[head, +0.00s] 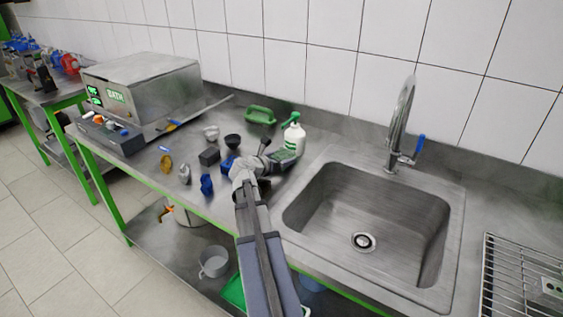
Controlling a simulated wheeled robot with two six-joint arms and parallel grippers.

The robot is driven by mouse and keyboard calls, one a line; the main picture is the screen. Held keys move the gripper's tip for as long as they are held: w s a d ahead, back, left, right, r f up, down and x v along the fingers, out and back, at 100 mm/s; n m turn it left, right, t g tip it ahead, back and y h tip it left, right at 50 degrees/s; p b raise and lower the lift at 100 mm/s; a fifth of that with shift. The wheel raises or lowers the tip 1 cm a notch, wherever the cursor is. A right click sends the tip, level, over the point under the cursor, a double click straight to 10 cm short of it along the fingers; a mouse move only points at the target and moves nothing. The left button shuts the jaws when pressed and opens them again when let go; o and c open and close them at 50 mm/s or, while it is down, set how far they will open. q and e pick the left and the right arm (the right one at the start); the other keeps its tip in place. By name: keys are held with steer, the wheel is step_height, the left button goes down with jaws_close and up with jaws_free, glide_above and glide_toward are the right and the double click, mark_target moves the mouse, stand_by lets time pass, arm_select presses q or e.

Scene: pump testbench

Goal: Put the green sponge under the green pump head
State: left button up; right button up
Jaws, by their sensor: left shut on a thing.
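A white bottle (293,141) with a green pump head (294,117) stands upright on the steel counter, behind the sink's left corner. My left gripper (272,156) is at the counter, just in front of and left of the bottle. My right gripper is not in view.
A green container (260,115) lies behind, near the wall. Several small items, including a dark cup (232,141) and a blue piece (207,184), stand to the left. The sink (365,215) and tap (402,125) are to the right. A steel bath unit (145,85) stands far left.

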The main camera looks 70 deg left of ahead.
arm_select(q)
steer(key=shift+f, duration=0.2)
steer(key=o, duration=1.1)
steer(key=shift+r, duration=0.15)
steer(key=shift+o, duration=0.2)
steer(key=shift+r, duration=0.2)
steer(key=p+v, duration=0.3)
steer(key=v, duration=0.7)
steer(key=shift+s+d+r+p, duration=0.1)
steer(key=shift+s+d+p, duration=0.1)
steer(key=shift+p, duration=0.2)
steer(key=shift+s+d+r, duration=0.2)
steer(key=shift+s+d, duration=0.2)
steer(key=shift+s, duration=0.2)
